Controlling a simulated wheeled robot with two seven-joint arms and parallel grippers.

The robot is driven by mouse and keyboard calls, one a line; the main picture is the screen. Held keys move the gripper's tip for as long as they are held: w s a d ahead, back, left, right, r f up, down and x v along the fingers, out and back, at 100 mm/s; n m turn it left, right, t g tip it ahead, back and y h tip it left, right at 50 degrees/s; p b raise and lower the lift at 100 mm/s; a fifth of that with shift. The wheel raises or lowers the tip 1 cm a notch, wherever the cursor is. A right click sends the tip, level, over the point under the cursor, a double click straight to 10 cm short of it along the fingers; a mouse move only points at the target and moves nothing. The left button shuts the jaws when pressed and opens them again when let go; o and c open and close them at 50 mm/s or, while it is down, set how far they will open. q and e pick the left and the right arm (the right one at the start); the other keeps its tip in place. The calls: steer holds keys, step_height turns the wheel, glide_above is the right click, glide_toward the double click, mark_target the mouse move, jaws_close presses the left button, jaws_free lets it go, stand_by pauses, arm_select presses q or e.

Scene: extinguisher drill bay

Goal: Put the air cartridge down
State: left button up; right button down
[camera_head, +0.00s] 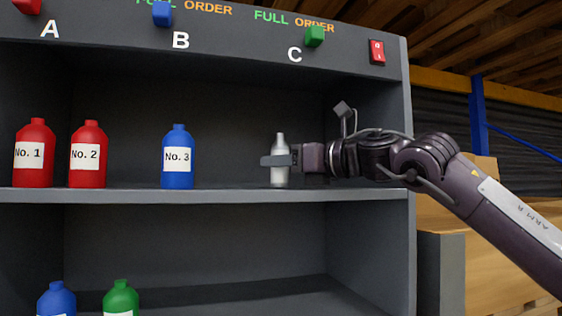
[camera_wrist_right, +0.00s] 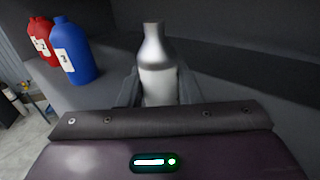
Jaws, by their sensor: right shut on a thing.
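The air cartridge (camera_head: 279,174) is a small silver-white bottle on the right part of the upper shelf, upright. Its base looks level with the shelf surface, but I cannot tell whether it touches. My right gripper (camera_head: 277,160) reaches in from the right and is shut around the cartridge's middle. In the right wrist view the cartridge (camera_wrist_right: 157,70) stands between the two fingers, its neck and shoulder showing and its base hidden by the gripper body. My left gripper is in neither view.
Red bottles No. 1 (camera_head: 34,170) and No. 2 (camera_head: 88,171) and blue bottle No. 3 (camera_head: 177,172) stand left on the upper shelf (camera_head: 230,194). Shelf space between No. 3 and the cartridge is clear. The cabinet's right wall (camera_head: 399,90) is close to my arm. Blue (camera_head: 56,294) and green (camera_head: 121,294) bottles stand below.

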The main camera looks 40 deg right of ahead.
steer(key=c, duration=1.5)
jaws_free()
steer(key=o, duration=0.5)
steer(key=shift+s+a, duration=0.1)
steer(key=shift+c, duration=0.2)
arm_select(q)
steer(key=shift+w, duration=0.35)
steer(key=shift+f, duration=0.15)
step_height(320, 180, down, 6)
steer(key=b, duration=0.6)
arm_select(e)
steer(key=v, duration=1.2)
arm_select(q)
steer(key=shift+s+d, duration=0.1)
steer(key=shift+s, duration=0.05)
